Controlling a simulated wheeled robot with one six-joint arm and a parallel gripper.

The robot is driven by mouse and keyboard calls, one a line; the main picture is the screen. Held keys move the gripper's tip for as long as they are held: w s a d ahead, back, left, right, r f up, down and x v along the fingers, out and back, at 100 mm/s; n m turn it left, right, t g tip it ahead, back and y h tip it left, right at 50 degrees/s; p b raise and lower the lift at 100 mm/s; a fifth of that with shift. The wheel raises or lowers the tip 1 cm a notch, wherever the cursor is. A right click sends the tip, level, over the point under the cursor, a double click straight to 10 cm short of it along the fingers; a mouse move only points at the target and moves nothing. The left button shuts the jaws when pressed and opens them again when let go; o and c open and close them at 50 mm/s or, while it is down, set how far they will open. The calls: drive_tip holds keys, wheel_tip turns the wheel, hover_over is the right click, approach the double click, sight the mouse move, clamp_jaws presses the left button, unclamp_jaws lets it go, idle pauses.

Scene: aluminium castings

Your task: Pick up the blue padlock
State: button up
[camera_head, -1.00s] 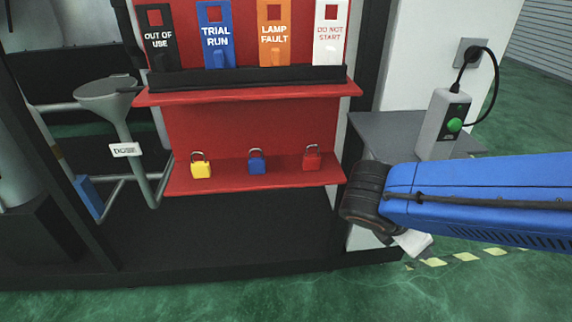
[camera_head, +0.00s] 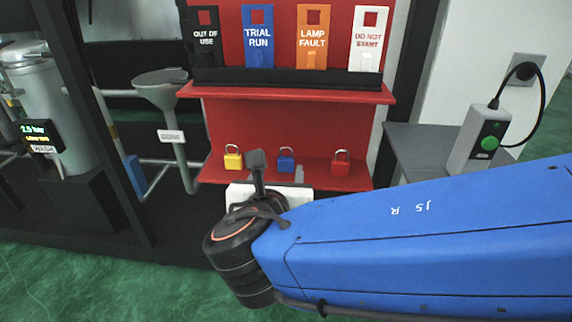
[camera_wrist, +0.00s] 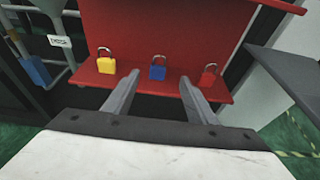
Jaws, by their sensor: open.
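The blue padlock (camera_head: 286,161) stands on the lower red shelf (camera_head: 219,174), between the yellow padlock (camera_head: 233,158) and the red padlock (camera_head: 341,163). In the wrist view the blue padlock (camera_wrist: 158,69) shows beyond and between the two fingers. My gripper (camera_wrist: 156,84) is open and empty, pointing at the shelf. The blue padlock stands apart from both fingers as far as I can see. In the head view my arm and wrist hide part of my gripper and the shelf's front edge.
Four-sided tags hang above, including a blue TRIAL RUN tag (camera_head: 258,38), over an upper red ledge (camera_head: 300,94). A grey funnel (camera_head: 165,85) is at the left. A grey table (camera_head: 415,150) with a green-button box (camera_head: 478,142) is at the right.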

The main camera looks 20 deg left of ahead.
approach(286, 158)
drive_tip(key=w, duration=0.3)
drive_tip(key=w+a, duration=0.1)
drive_tip(key=shift+w+r, duration=0.4)
drive_tip(key=shift+f+x, duration=0.15)
drive_tip(key=shift+x, duration=1.15)
drive_tip(key=shift+f+x, duration=0.1)
drive_tip(key=shift+x, duration=1.15)
drive_tip(key=shift+c, duration=0.7)
drive_tip(key=c, duration=1.1)
